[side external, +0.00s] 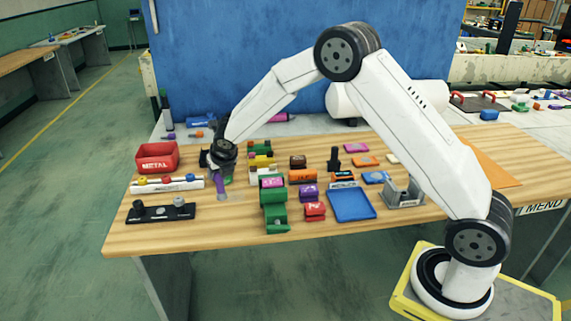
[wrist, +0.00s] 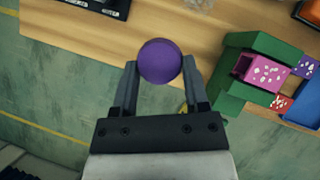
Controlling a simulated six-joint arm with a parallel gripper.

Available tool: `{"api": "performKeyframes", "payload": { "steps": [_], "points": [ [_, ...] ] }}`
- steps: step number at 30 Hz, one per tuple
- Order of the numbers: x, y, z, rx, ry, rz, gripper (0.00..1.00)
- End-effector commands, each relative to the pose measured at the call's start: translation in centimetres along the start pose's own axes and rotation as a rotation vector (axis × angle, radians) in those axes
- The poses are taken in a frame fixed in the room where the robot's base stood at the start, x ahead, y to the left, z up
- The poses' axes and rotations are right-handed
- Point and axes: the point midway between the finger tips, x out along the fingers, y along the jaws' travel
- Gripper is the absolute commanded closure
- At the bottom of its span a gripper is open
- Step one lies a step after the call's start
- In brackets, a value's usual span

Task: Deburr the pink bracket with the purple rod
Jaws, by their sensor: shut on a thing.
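My gripper (side external: 221,168) is shut on the purple rod (side external: 220,186) above the left part of the wooden table. The rod points down, with its lower end near a pale round spot on the table. In the wrist view the rod (wrist: 160,60) shows as a round purple end between the two fingers. The pink bracket (side external: 272,183) sits in a green vise (side external: 274,212) to the right of my gripper. In the wrist view the bracket (wrist: 264,71) has white specks and lies between the vise jaws (wrist: 228,88), right of the rod and apart from it.
A red METAL bin (side external: 157,158), a white rack (side external: 167,185) and a black stand (side external: 160,213) are left of my gripper. Several coloured blocks, a blue tray (side external: 351,206) and a grey holder (side external: 404,194) are right of the vise.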

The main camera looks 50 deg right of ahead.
Motion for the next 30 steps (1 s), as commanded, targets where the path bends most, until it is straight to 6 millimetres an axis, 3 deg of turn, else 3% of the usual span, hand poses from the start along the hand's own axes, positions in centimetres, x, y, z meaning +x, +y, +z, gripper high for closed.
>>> {"api": "performKeyframes", "payload": {
  "steps": [14,30],
  "points": [
    [-2.3,-4.2,1.5,0.391,-0.004,-0.240,1.00],
    [-8.1,-10.4,3.0,1.048,-0.003,-0.639,1.00]
  ]
}}
